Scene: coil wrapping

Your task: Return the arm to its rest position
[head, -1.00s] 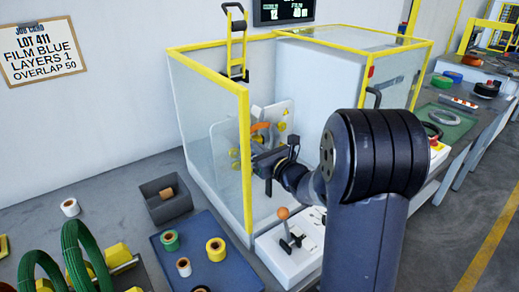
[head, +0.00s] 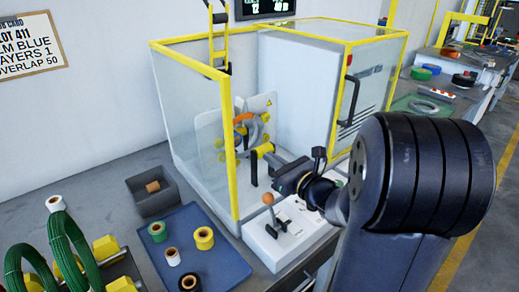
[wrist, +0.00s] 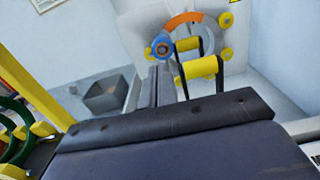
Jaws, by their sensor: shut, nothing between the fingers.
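My gripper (head: 283,183) is shut and empty, in front of the open side of the wrapping machine and above its white control panel. In the wrist view my gripper (wrist: 161,85) shows two grey fingers close together, pointing toward the machine. The machine's ring (head: 260,128) has an orange segment and yellow rollers on a pale plate. In the wrist view the orange segment (wrist: 183,20) and a blue roll (wrist: 163,46) show beyond the fingertips. My arm hides part of the bench at right.
The machine's clear enclosure (head: 195,105) has yellow frame edges. A lever with an orange knob (head: 268,198) stands close below my gripper. A blue mat (head: 215,262) holds several tape rolls. A grey bin (head: 150,203) and green coils (head: 68,250) are at left.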

